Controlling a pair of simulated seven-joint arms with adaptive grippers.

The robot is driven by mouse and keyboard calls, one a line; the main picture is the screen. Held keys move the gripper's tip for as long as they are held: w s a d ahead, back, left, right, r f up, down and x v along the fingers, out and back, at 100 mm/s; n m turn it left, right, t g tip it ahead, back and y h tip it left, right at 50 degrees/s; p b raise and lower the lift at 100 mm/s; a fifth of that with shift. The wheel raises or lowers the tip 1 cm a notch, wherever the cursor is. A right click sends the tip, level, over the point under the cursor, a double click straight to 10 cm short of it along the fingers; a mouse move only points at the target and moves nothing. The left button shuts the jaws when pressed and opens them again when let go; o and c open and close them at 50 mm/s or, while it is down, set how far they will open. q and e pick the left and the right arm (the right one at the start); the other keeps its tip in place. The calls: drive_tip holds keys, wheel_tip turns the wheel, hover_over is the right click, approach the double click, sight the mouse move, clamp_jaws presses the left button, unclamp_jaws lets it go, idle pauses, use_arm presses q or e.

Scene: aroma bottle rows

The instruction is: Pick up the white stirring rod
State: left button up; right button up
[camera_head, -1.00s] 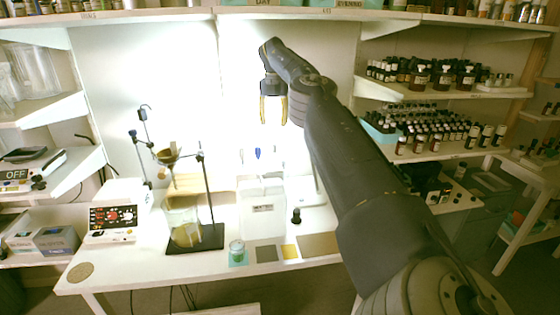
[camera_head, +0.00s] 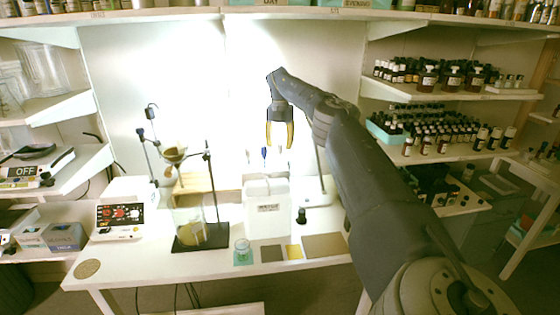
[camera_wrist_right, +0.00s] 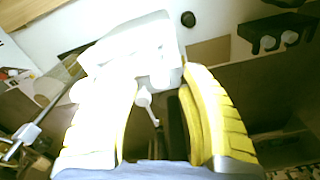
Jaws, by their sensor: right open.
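My right gripper (camera_head: 279,147) is open and points down above the white container on the table; the right wrist view also shows its yellow fingers (camera_wrist_right: 158,78) spread. A thin white rod with a round knob (camera_wrist_right: 143,97), which looks like the stirring rod, shows between the fingers in the right wrist view, apart from them. In the head view it is too small and washed out to pick out surely near the fingertips. A blue-tipped item (camera_head: 264,154) stands beside the left fingertip. My left gripper is not in view.
The white labelled container (camera_head: 268,210) stands below my gripper. To its left are a dark stand (camera_head: 212,200) with a funnel (camera_head: 174,155) and a glass beaker (camera_head: 188,225). A small glass (camera_head: 242,248) sits in front. Shelves of bottles (camera_head: 428,78) are on the right.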

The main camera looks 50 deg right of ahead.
drive_tip(key=shift+f, duration=0.95)
drive_tip(key=shift+o, duration=0.4)
clamp_jaws()
